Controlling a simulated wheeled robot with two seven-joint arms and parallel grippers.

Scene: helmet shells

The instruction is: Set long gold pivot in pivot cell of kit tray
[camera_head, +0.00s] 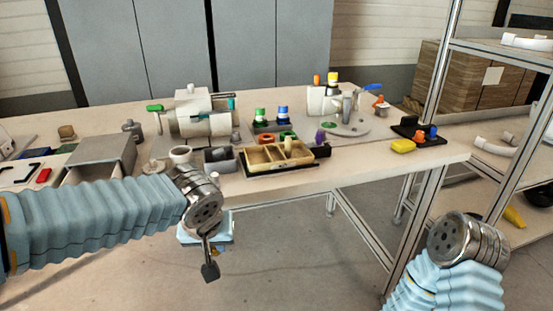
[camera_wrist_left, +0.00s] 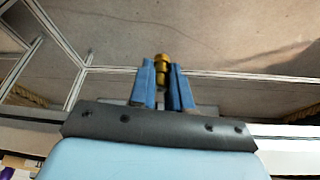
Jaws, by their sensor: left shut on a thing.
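The gold pivot (camera_wrist_left: 162,66) stands between the two blue fingers of my left gripper (camera_wrist_left: 163,82) in the left wrist view. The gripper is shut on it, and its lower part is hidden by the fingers. In the head view my left gripper (camera_head: 213,246) hangs in front of the table edge, below the tabletop, with the pivot hard to make out. The kit tray (camera_head: 277,168) is a tan compartmented box near the table's front edge, to the right of and above this gripper. A pale upright piece (camera_head: 288,146) stands in the tray. I cannot tell which cell is the pivot cell.
A round grey fixture (camera_head: 345,127) is behind. The floor before the table is clear; a shelf rack (camera_head: 502,50) stands right.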

